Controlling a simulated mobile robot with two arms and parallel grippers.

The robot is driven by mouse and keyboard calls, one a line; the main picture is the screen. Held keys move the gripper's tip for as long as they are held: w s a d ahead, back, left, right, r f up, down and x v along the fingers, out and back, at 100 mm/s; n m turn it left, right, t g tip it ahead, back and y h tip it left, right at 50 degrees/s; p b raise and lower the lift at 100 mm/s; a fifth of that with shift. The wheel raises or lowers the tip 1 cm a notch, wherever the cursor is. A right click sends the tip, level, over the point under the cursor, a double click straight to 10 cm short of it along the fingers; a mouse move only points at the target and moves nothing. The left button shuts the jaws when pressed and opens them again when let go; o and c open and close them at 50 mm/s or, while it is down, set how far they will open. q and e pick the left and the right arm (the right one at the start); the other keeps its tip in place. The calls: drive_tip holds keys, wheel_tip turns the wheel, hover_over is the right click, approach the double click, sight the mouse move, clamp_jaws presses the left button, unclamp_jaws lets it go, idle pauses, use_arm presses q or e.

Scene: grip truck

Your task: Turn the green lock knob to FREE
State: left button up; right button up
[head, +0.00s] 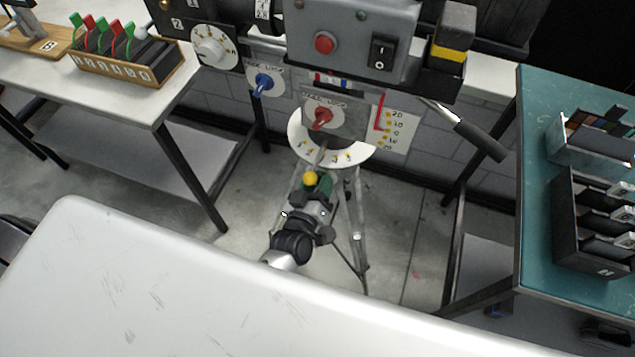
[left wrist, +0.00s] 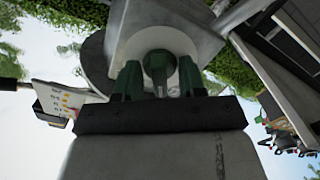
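The green lock knob (left wrist: 159,66) shows in the left wrist view as a dark green grip under a pale round fitting. I cannot make it out in the head view, nor read any FREE mark for it. My left gripper (left wrist: 159,80) has one green finger on each side of the knob, spread, with light gaps between them and the knob. In the head view the left gripper (head: 316,188) is low at the tripod, below the white dial plate (head: 355,154) and close to a yellow ball (head: 310,178). My right gripper is not in view.
Above are a red knob (head: 322,118), a blue knob (head: 263,83), and a grey box (head: 350,40) with a red button and a black switch. A handle (head: 480,140) juts out right. Tables stand left (head: 100,100) and right (head: 535,190).

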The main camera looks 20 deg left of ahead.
use_arm(q)
drive_tip(key=shift+s, duration=0.1)
drive_tip(key=s+b, duration=0.1)
drive_tip(key=s, duration=0.9)
drive_tip(key=shift+s+a, duration=0.2)
drive_tip(key=shift+s, duration=0.1)
drive_tip(key=s+f+m+g+h, duration=0.1)
drive_tip(key=s+f+m+g, duration=0.25)
drive_tip(key=f, duration=0.75)
drive_tip(key=s+f+m+g+h, duration=0.15)
drive_tip(key=s+f+g, duration=0.3)
drive_tip(key=f, duration=0.65)
drive_tip(key=s+a+f+m+g+y, duration=0.1)
drive_tip(key=s+a+f+g, duration=0.3)
drive_tip(key=s, duration=0.6)
drive_tip(key=s+a+f+m+g+y, duration=0.2)
drive_tip(key=s+a+f+g, duration=0.3)
drive_tip(key=s+f, duration=0.4)
drive_tip(key=shift+s+a+f, duration=0.3)
drive_tip(key=shift+s+a, duration=0.05)
drive_tip(key=shift+a, duration=0.05)
